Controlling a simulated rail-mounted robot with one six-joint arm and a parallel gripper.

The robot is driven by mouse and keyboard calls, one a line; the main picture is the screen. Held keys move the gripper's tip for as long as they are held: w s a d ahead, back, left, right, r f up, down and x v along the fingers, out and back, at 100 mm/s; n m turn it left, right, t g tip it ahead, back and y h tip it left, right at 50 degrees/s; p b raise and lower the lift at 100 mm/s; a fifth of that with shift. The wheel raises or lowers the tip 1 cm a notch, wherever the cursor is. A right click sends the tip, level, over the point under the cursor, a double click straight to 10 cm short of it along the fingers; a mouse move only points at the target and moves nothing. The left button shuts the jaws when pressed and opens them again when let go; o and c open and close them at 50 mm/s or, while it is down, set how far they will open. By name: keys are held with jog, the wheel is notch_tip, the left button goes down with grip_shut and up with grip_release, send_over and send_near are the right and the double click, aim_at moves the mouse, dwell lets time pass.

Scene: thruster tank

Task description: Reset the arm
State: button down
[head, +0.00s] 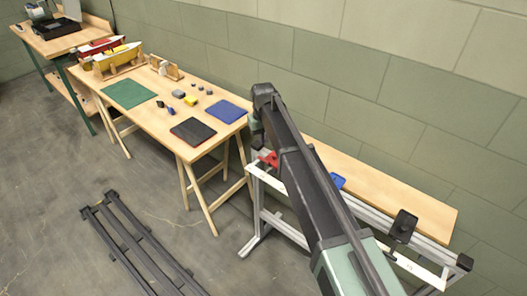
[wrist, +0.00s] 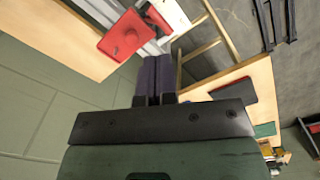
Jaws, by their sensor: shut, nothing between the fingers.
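My gripper (wrist: 156,62) shows in the wrist view with its two dark purple fingers together and nothing between them. A red part (wrist: 122,37) lies just beyond the fingertips, up and to the left in that view; I cannot tell whether they touch. In the head view the red part (head: 268,158) sits at the left end of the white frame. My arm (head: 308,172) reaches across the head view from the bottom right, and its far end bends down beside the table; the gripper itself is mostly hidden there.
A wooden table (head: 152,117) holds a green mat (head: 129,94), a black-and-red mat (head: 193,131), a blue mat (head: 227,110) and several small blocks. A wooden shelf (head: 395,197) runs along the wall behind the white frame. Dark rails (head: 140,243) lie on the floor.

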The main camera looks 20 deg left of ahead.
jog(key=shift+r, duration=0.25)
jog(key=s+d+m, duration=0.2)
jog(key=s+d, duration=0.5)
jog(key=d, duration=0.7)
jog(key=s+d+m, duration=0.3)
jog(key=s+d, duration=0.5)
jog(key=d, duration=0.6)
jog(key=s+d+m, duration=0.3)
jog(key=s+d, duration=0.5)
jog(key=d, duration=0.7)
